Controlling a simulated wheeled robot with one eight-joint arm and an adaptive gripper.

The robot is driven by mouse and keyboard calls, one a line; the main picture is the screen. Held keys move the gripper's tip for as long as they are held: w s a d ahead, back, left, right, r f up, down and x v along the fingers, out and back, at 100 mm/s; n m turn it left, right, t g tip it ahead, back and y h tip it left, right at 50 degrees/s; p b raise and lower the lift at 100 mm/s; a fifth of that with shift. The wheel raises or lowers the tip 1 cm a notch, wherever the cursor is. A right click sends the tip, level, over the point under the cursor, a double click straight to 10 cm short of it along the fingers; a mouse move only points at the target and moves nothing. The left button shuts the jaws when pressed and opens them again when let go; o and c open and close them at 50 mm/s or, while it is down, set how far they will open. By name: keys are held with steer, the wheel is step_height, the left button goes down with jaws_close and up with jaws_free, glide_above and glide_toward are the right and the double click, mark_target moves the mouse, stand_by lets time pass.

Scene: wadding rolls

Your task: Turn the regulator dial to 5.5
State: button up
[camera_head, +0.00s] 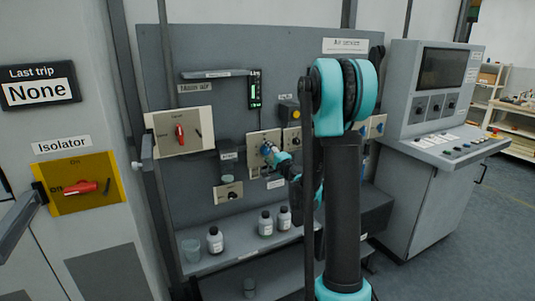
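In the head view a grey wall panel (215,60) carries several cream plates with controls. My arm stands in front of its right part. My gripper (268,150) is small and far off, at the front of a cream plate (254,138) near the panel's middle. It covers the middle of that plate, so a dial there is hidden. I cannot tell whether the fingers touch it, or whether they are open or shut. Another cream plate with a small dark knob (232,195) is below left. No regulator scale or number is readable.
A red switch (180,134) is on the panel's upper left. The yellow isolator plate (106,177) is at far left. A grey console (430,140) is at right, with open floor beyond.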

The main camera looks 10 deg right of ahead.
steer(key=v, duration=1.2)
steer(key=shift+s+a, duration=0.1)
steer(key=s+a+f+n+g, duration=0.4)
steer(key=s+n, duration=0.1)
steer(key=s, duration=0.2)
steer(key=s+a+f+n+g, duration=0.4)
steer(key=s+f+n, duration=0.1)
steer(key=s, duration=0.3)
steer(key=s+d+f+n+g+h, duration=0.2)
steer(key=s+d+f, duration=0.2)
steer(key=s, duration=0.3)
steer(key=s+d+f+n+g+h, duration=0.2)
steer(key=s+d+f+g+h, duration=0.1)
steer(key=s, duration=0.5)
steer(key=shift+d+f+h, duration=0.3)
steer(key=shift+d+f, duration=0.15)
steer(key=shift+d, duration=0.5)
